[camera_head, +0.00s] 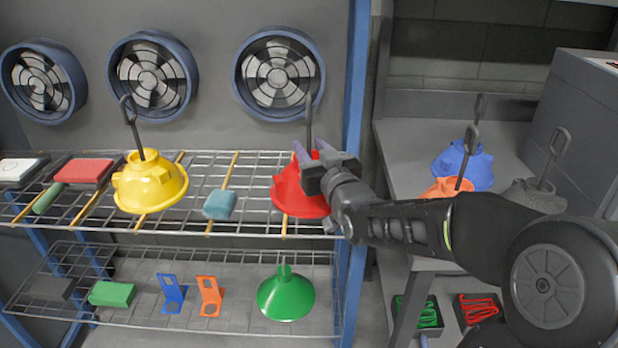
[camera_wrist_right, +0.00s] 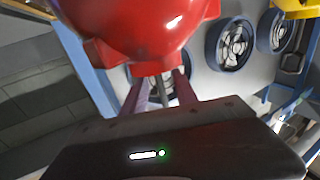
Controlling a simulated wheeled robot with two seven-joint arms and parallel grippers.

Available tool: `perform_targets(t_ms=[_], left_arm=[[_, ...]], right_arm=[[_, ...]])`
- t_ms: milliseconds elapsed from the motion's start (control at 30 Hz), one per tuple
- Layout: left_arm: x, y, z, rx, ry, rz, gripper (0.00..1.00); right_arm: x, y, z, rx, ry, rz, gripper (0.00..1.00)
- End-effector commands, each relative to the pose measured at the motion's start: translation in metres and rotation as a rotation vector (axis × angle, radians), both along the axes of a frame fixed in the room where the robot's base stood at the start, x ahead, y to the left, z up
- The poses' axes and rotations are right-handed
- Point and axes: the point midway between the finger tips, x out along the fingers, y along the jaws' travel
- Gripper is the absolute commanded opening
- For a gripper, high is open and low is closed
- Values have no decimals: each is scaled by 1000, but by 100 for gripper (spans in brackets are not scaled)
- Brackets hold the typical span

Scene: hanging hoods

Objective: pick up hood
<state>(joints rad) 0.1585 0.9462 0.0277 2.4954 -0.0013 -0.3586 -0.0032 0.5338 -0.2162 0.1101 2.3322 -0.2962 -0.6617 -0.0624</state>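A red hood (camera_head: 295,190) with an upright dark hook stem sits at the right end of the upper wire shelf. It also fills the top of the right wrist view (camera_wrist_right: 140,30). My right gripper (camera_head: 312,152) is at the top of this hood, with its purple fingers on either side of the stem. In the right wrist view the fingers (camera_wrist_right: 163,92) look apart, with the dark stem between them. A yellow hood (camera_head: 150,186) stands on the same shelf to the left. A green hood (camera_head: 286,298) is on the lower shelf. My left gripper is not in view.
A blue hood (camera_head: 463,165), an orange hood (camera_head: 440,187) and a grey hood (camera_head: 535,197) stand on the right counter. A blue rack post (camera_head: 355,120) is close to my right gripper. A teal brush head (camera_head: 219,205) lies left of the red hood.

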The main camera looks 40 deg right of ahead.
Motion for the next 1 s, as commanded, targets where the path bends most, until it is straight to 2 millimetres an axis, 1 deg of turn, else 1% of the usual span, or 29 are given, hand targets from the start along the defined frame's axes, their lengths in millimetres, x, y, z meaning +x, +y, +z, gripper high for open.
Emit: perform_targets(t_ms=[33,200,300,900,1000], left_arm=[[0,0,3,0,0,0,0],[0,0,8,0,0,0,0],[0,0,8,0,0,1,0],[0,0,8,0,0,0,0],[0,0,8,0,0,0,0]], right_arm=[[7,-2,0,1,2,0,35],[31,-8,-1,1,2,1,35],[38,-10,-1,0,1,0,35],[38,-10,-1,0,0,1,35],[38,-10,-1,0,0,1,27]])
